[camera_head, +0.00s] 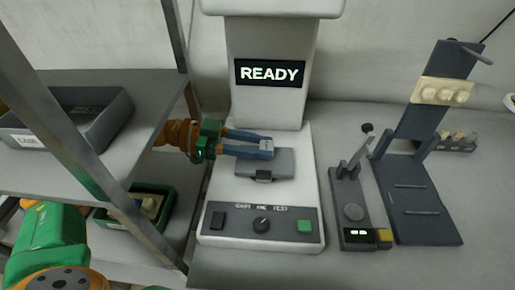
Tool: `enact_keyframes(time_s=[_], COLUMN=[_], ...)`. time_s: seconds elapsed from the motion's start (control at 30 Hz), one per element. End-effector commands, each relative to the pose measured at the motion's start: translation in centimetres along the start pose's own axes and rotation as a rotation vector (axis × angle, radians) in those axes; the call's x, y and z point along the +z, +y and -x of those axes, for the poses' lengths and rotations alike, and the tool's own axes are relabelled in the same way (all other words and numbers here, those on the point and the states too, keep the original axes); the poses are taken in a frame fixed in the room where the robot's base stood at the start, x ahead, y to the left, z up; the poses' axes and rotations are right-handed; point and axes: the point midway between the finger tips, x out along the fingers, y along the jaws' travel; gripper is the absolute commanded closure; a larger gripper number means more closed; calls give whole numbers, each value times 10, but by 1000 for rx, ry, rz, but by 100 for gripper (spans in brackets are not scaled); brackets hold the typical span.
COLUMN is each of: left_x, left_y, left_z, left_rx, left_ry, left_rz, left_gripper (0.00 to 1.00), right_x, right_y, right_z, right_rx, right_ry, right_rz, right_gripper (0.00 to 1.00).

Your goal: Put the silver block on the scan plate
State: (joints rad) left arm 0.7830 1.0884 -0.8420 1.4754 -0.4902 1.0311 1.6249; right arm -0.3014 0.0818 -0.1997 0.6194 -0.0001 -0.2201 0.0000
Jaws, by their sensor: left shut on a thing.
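The scan plate (278,163) is a dark grey plate on the white machine, below its READY screen. My left gripper (268,147) reaches in from the left, its blue fingers shut on the small silver block (266,144). The block is at the plate's back edge, over or on it; I cannot tell whether it touches. The fingers partly hide the block. My right gripper is not in view.
The white machine (225,225) has a knob and a green button in front. A metal shelf (150,90) with a grey bin (100,118) and a green bin (165,190) stands left. A small gauge stand (352,205) and a dark tilted fixture (425,200) stand right.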

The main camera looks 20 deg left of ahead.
Motion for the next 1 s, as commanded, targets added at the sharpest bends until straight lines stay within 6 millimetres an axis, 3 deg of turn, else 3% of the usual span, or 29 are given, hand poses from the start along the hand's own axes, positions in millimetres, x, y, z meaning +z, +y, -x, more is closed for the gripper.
enact_keyframes(time_s=[0.1,0.47,0.5,0.6,1.0], left_x=[19,24,24,24,22], left_y=[0,0,0,0,0], left_z=[-3,-3,-3,-3,4], left_rx=[0,0,0,0,-2], left_ry=[1,1,0,0,-3], left_rz=[4,1,1,1,1], left_gripper=[100,100,58,33,33], right_x=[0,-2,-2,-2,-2], right_y=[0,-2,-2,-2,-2], right_z=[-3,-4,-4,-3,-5], right_rx=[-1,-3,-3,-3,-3], right_ry=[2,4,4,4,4], right_rz=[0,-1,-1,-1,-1], right_gripper=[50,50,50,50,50])
